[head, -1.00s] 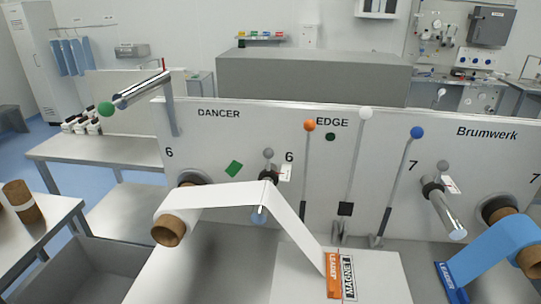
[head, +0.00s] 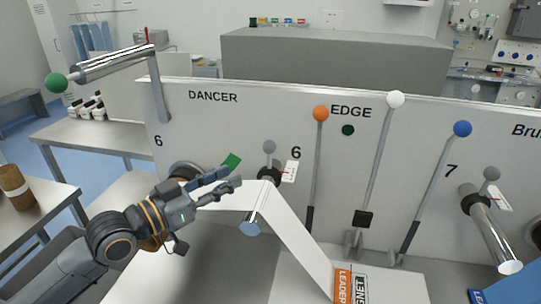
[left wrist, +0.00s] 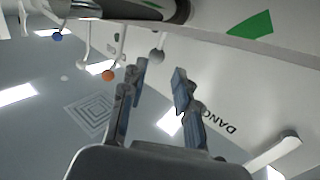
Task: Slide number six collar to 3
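The number six collar (head: 268,174) is a dark ring at the panel end of a shiny roller, beside the printed 6 (head: 296,153). It has a grey knob (head: 269,147) above and a white tag (head: 290,171) at its right. A grey knob also shows in the left wrist view (left wrist: 157,57), beyond the fingers. My left gripper (head: 232,178) is open and empty, just left of the collar and apart from it. Its two fingers (left wrist: 159,70) stand apart in the left wrist view. Scale marks, including a 3, are too small to read. My right gripper is not in view.
A white web (head: 292,225) drapes over the roller (head: 256,212) and down to the right. Orange (head: 320,113), white (head: 396,99) and blue (head: 462,129) knobbed levers stand to the right. A green patch (head: 231,162) is on the panel. Another collared roller (head: 491,236) is far right.

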